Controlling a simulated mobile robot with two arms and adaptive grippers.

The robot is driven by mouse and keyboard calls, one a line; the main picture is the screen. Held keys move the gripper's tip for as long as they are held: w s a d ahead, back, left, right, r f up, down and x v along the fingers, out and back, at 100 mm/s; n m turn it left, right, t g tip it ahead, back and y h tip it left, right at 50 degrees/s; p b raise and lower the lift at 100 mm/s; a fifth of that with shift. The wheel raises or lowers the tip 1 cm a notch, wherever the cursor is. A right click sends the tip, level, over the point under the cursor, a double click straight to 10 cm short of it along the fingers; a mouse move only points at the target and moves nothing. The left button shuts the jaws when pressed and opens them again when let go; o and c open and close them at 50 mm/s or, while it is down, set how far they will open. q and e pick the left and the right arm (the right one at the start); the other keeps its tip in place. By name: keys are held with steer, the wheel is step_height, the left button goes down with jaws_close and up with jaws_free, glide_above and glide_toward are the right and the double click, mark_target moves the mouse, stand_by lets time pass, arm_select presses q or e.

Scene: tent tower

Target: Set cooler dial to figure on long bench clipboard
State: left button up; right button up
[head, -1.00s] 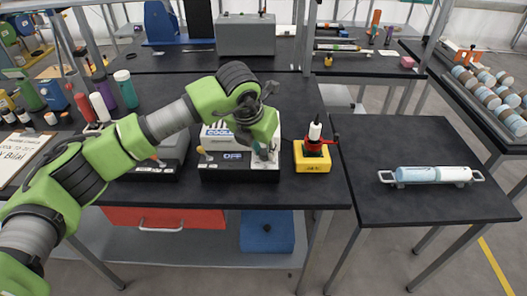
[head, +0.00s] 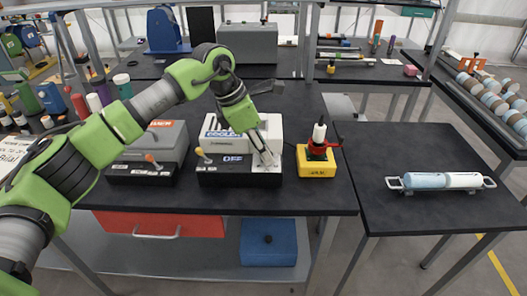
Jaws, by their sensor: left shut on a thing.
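The cooler (head: 215,180) is a white and black box on the dark bench, with a "COOLER" label partly covered by my arm. Its small display reads "OFF". An orange-knobbed lever (head: 201,153) stands at its left end. My left gripper (head: 266,158) reaches down to the right part of the cooler's front and is shut on what seems to be the dial, which the fingers hide. A clipboard (head: 10,152) with a white sheet lies at the left edge of the bench, cut off by the frame; its writing is too small to read. My right gripper is out of view.
A similar grey device (head: 160,140) stands left of the cooler. A yellow block (head: 317,170) with a red clamp-like part and a white bottle stands close on its right. Bottles crowd the left. A side table (head: 420,215) carries a blue-and-white cylinder (head: 440,181).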

arm_select(q)
steer(key=shift+w+m, duration=0.1)
steer(key=shift+m, duration=0.6)
steer(key=shift+g, duration=0.3)
steer(key=o, duration=1.1)
steer(key=shift+r, duration=0.1)
steer(key=v, duration=0.8)
